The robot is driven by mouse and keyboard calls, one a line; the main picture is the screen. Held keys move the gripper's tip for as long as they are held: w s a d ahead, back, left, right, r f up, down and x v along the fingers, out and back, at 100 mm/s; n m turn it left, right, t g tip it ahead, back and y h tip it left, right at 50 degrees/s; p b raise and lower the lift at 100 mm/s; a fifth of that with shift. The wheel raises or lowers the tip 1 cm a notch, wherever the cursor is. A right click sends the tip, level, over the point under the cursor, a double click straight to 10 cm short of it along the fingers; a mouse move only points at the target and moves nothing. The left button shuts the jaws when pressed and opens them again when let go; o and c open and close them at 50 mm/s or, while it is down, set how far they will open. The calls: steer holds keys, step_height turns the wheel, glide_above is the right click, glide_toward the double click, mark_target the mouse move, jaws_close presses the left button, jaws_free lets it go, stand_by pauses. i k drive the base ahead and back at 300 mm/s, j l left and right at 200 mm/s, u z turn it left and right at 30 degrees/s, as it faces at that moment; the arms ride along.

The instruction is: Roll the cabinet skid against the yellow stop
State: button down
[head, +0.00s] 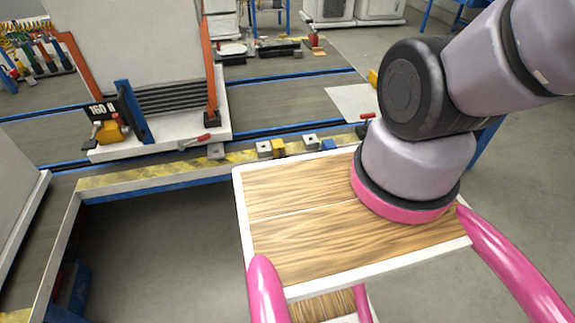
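The cabinet skid (180,140) stands at upper left, a pale low base on a track of blue rails. It carries a grey cabinet (135,45) with dark slats near its foot, between orange uprights. A yellow part with a red knob (110,131) and a dark plate reading "160" are at its left front. A yellow block (373,78) sits at the track's right side, partly hidden by my arm. A smaller yellow block (278,147) sits on the near edge. I cannot tell which is the yellow stop. Both are apart from the skid. My gripper is out of view.
A striped yellow and black edge (130,178) runs along the track's near side, with small metal and blue blocks on it. Another pale cabinet (18,215) stands at far left. Track right of the skid looks mostly clear.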

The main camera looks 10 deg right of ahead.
mark_target(141, 62)
steer(key=i+j, duration=0.1)
steer(key=j, duration=0.3)
steer(key=i+j, duration=0.1)
steer(key=j, duration=0.25)
steer(key=i+j, duration=0.1)
steer(key=j, duration=0.3)
steer(key=i+j, duration=0.15)
steer(key=j, duration=0.2)
steer(key=k+u, duration=0.05)
